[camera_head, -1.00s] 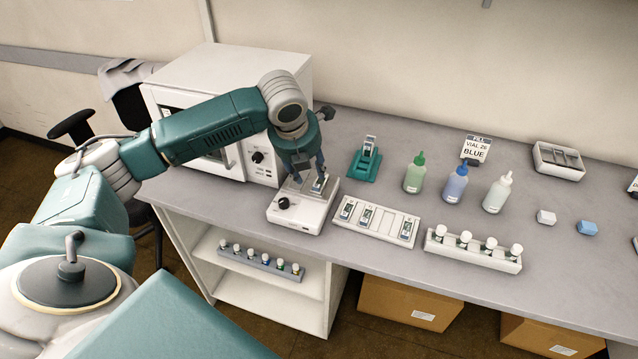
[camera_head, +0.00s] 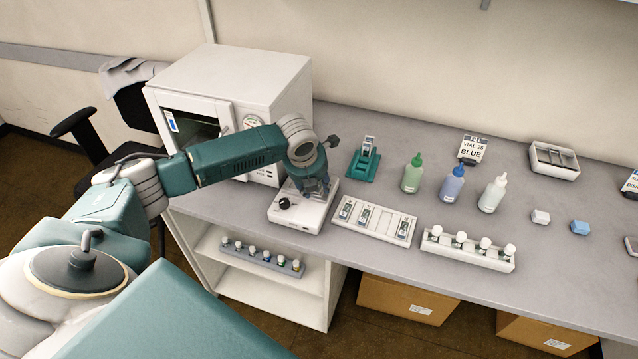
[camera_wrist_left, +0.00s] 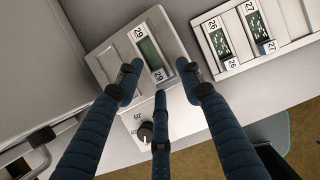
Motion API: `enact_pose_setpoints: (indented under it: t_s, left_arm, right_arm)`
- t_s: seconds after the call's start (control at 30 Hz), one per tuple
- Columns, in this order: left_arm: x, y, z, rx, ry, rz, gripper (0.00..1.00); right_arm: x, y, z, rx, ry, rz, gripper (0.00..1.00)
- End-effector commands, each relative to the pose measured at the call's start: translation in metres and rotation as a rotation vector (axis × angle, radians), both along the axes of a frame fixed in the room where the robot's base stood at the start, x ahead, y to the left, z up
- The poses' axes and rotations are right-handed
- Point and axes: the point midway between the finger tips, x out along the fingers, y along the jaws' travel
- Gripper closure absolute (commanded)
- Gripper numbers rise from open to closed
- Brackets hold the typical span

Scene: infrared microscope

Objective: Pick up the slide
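A slide (camera_wrist_left: 150,54) labelled 29 at both ends lies on the plate of a white hotplate device (camera_head: 298,215). In the left wrist view its middle is dark green and clear of the fingers. The hotplate's dark knob (camera_wrist_left: 145,131) is marked 60°. My left gripper (camera_head: 316,192) is low over the hotplate and hides the slide in the head view. In the left wrist view my left gripper (camera_wrist_left: 162,82) is open, with fingers apart on either side of the slide's near end. I cannot tell whether any finger touches it. My right gripper is not in view.
A white slide rack (camera_head: 386,229) with several slides is right of the hotplate, and also shows in the left wrist view (camera_wrist_left: 290,52). A teal stand (camera_head: 363,165) is behind. A white oven (camera_head: 240,75) is at left. Bottles and a vial rack (camera_head: 468,257) are further right.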

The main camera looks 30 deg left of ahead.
Motion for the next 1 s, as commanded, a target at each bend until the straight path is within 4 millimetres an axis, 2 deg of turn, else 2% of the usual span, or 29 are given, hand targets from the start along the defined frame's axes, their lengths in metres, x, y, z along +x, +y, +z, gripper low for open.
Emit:
enact_pose_setpoints:
  t_s: [0.03, 0.17, 0.2, 0.53, 0.67, 0.83, 1.0]
  left_arm:
    - [0.0, 0.0, 0.0, 0.0, 0.0, 0.0, 0.69]
    - [0.0, 0.0, 0.0, 0.0, 0.0, 0.0, 0.94]
    - [0.0, 0.0, 0.0, 0.0, 0.0, 0.001, 0.95]
    - [0.0, 0.0, 0.002, 0.0, -0.001, 0.001, 0.96]
    - [0.001, 0.0, 0.009, 0.0, -0.004, 0.001, 0.96]
    - [0.002, 0.0, 0.031, 0.0, -0.006, 0.001, 0.96]
    - [0.003, 0.0, 0.074, -0.001, -0.011, 0.001, 0.97]
  right_arm:
    - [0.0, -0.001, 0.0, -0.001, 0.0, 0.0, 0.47]
    - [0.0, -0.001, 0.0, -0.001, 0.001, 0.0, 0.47]
    - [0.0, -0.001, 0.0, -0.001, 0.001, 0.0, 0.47]
    - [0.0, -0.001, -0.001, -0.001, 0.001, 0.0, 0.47]
    - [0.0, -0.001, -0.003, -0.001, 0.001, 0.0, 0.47]
    - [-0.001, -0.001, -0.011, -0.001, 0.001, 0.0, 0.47]
    - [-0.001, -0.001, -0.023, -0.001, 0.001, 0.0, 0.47]
